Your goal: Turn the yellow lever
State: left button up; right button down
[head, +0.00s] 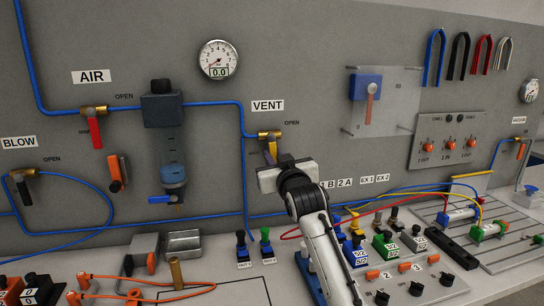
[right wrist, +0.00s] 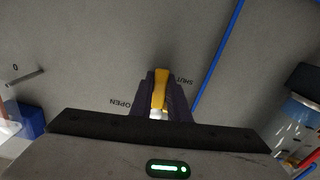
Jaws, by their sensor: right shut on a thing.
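The yellow lever (head: 272,149) hangs down from the brass valve (head: 269,135) under the VENT sign (head: 267,106) on the grey wall panel. In the right wrist view the yellow lever (right wrist: 160,88) lies between the dark fingers of my right gripper (right wrist: 160,98), which is shut on it. The SHUT mark (right wrist: 184,82) and the OPEN mark (right wrist: 121,103) appear upside down beside it. In the head view my right gripper (head: 271,163) covers the lever's lower part. My left gripper is not in view.
A red-handled AIR valve (head: 94,122), a filter unit (head: 165,135) and a gauge (head: 218,59) are on the panel to the left. Blue hoses run along the wall. Below, the bench holds push valves, coloured hoses and a metal tray (head: 183,243).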

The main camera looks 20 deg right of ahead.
jog(key=shift+a+m, duration=0.25)
jog(key=shift+m, duration=0.35)
jog(key=shift+a, duration=0.1)
jog(key=c, duration=1.7)
grip_release()
jog(key=s, duration=1)
jog(key=shift+s+a+b, duration=0.15)
jog(key=shift+a+b, duration=0.15)
jog(key=shift+b, duration=0.05)
